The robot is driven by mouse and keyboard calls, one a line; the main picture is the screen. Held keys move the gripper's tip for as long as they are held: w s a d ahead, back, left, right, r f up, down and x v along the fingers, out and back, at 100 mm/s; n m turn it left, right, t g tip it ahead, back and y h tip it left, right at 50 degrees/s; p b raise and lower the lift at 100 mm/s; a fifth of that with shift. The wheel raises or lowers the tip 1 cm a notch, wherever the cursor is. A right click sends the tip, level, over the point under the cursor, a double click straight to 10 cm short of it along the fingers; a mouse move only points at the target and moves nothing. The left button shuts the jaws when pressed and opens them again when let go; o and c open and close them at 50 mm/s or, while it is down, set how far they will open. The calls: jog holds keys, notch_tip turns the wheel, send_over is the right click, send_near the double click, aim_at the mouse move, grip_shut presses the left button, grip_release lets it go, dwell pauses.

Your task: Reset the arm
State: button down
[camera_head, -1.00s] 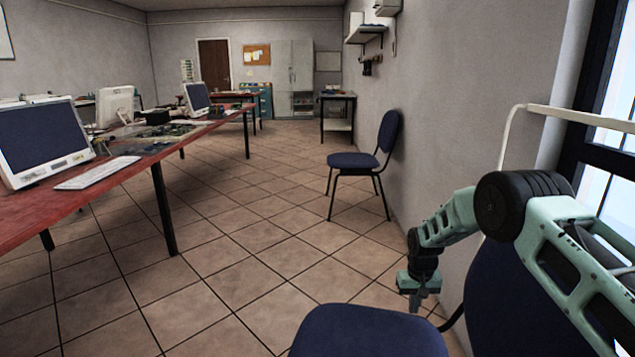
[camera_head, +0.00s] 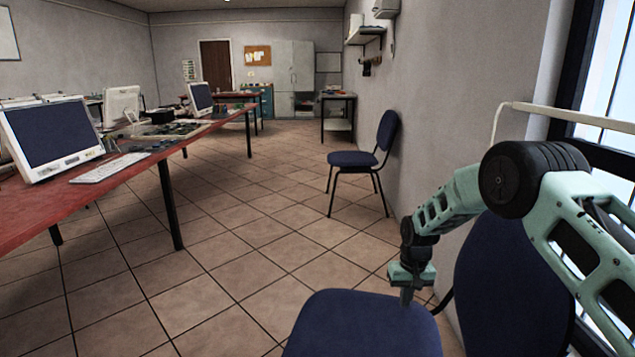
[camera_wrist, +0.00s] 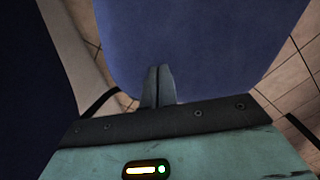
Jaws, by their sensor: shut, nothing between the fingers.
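My gripper (camera_head: 406,297) hangs pointing down at the end of my green and black arm, at the right in the head view. It appears just above or beside the blue seat of the nearest chair (camera_head: 362,328); I cannot tell the exact gap. In the wrist view my gripper (camera_wrist: 158,72) has its two grey fingers together, with nothing between them. The blue chair seat (camera_wrist: 200,40) fills the view beyond the fingertips. My elbow is bent high in front of the chair's backrest (camera_head: 510,285).
A second blue chair (camera_head: 352,159) stands against the right wall. A long red table (camera_head: 120,190) with monitors and a keyboard (camera_head: 109,168) runs along the left. A window (camera_head: 605,80) is at the right. The tiled floor (camera_head: 225,260) between is clear.

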jog(key=s+a+r+n+y, duration=0.1)
jog(key=s+a+r+n, duration=0.1)
jog(key=s+a+r, duration=0.65)
jog(key=s+a+r+n, duration=0.2)
jog(key=s+a+r, duration=0.3)
jog(key=s+r, duration=0.65)
jog(key=s+d+r+n, duration=0.2)
jog(key=s, duration=1)
jog(key=s+d+r+n, duration=0.1)
jog(key=s+d, duration=0.1)
jog(key=s, duration=1)
notch_tip(320, 180, up, 20)
jog(key=p, duration=2)
jog(key=shift+d+h, duration=0.15)
jog(key=shift+h, duration=0.25)
